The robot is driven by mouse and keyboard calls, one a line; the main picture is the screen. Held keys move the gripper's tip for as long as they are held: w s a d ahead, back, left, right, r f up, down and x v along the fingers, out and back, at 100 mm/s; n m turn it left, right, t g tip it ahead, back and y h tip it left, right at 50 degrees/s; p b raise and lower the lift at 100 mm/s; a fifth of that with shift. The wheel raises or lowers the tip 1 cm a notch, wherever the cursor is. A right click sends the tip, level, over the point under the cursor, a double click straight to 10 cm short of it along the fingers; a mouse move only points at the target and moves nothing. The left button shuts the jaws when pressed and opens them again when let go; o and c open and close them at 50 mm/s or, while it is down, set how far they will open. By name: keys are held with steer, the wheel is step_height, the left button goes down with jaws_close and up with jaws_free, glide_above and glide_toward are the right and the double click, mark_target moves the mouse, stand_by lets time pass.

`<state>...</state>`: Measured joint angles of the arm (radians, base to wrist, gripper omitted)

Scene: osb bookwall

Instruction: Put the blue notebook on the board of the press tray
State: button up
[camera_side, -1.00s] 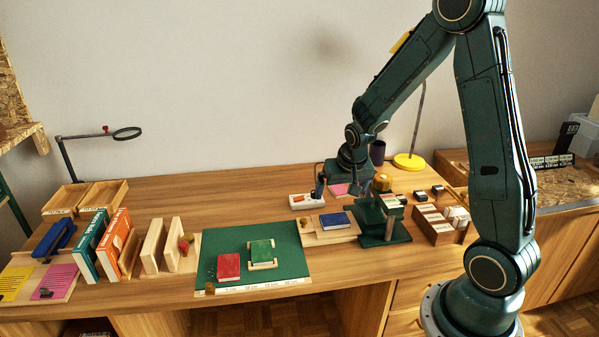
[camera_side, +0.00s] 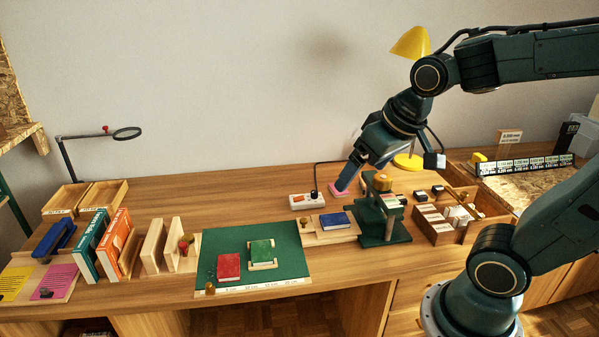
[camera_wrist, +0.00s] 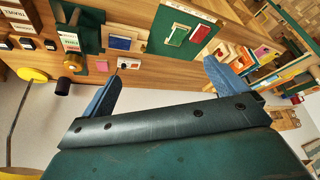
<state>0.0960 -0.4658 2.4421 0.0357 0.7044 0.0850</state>
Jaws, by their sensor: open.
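The blue notebook (camera_side: 337,221) lies flat on a light wooden board (camera_side: 312,237), just left of the green press (camera_side: 384,235). I take this board to be the press tray's. The notebook also shows in the wrist view (camera_wrist: 120,42), on its board beside the press. My gripper (camera_side: 352,178) is behind the notebook and press in the side view, tilted down to the left. In the wrist view, my gripper (camera_wrist: 162,70) has its blue fingers wide apart with nothing between them. It is clear of the notebook. Its fingertips are partly hidden in the side view.
A green mat (camera_side: 218,255) holds a red notebook (camera_side: 229,267) and a green one (camera_side: 261,252). A white power strip (camera_side: 306,201) and pink pad (camera_side: 341,189) lie behind the board. Upright books (camera_side: 110,245) stand left. A yellow lamp (camera_side: 409,161) stands behind.

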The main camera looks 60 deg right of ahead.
steer(key=s+a+r+n, duration=0.2)
steer(key=s+a, duration=0.1)
steer(key=s, duration=0.4)
steer(key=shift+y, duration=0.4)
steer(key=shift+w, duration=0.1)
steer(key=shift+c, duration=0.3)
